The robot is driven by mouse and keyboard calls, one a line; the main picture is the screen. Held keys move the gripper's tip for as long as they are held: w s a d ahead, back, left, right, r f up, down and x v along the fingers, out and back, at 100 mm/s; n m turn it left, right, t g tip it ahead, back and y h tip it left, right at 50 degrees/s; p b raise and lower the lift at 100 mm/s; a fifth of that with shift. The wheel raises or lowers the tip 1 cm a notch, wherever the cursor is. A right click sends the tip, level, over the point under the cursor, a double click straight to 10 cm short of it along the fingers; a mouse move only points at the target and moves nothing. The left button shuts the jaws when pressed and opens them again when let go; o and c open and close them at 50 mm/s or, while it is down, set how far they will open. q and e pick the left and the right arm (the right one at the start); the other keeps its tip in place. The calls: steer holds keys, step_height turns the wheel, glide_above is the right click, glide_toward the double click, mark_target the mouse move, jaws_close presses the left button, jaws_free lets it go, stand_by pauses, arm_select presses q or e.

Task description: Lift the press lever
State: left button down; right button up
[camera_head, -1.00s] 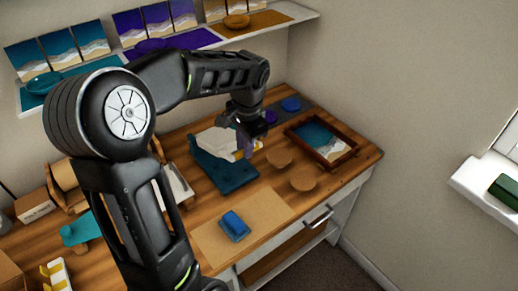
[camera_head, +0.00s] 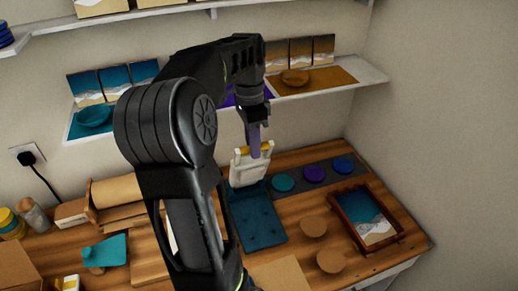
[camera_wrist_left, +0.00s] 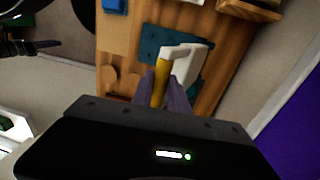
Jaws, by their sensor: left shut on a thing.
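The press has a teal base (camera_head: 259,220) flat on the wooden table and a white lever (camera_head: 246,172) with a yellow handle (camera_head: 267,147). The lever stands raised, close to upright, at the back of the base. My left gripper (camera_head: 254,148) reaches down from above and is shut on the yellow handle. In the left wrist view, the purple fingers sit on both sides of the yellow handle (camera_wrist_left: 160,82), with the white lever (camera_wrist_left: 192,60) beyond. My right gripper is not in view.
A framed wave picture (camera_head: 366,216) lies to the right of the press. Two round wooden discs (camera_head: 314,228) lie between them. Coloured pucks (camera_head: 313,173) lie on a grey strip behind. A wall shelf (camera_head: 340,82) hangs above and behind the gripper.

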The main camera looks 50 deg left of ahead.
arm_select(q)
steer(key=shift+s+a+f, duration=0.2)
steer(key=shift+s+f, duration=0.05)
steer(key=shift+f, duration=0.05)
steer(key=c, duration=1.7)
jaws_free()
steer(key=o, duration=0.3)
steer(key=shift+w+a+f, duration=0.1)
steer(key=shift+a, duration=0.2)
steer(key=shift+o, duration=0.5)
steer(key=shift+d+r, duration=0.2)
steer(key=shift+d, duration=0.05)
steer(key=shift+w, duration=0.1)
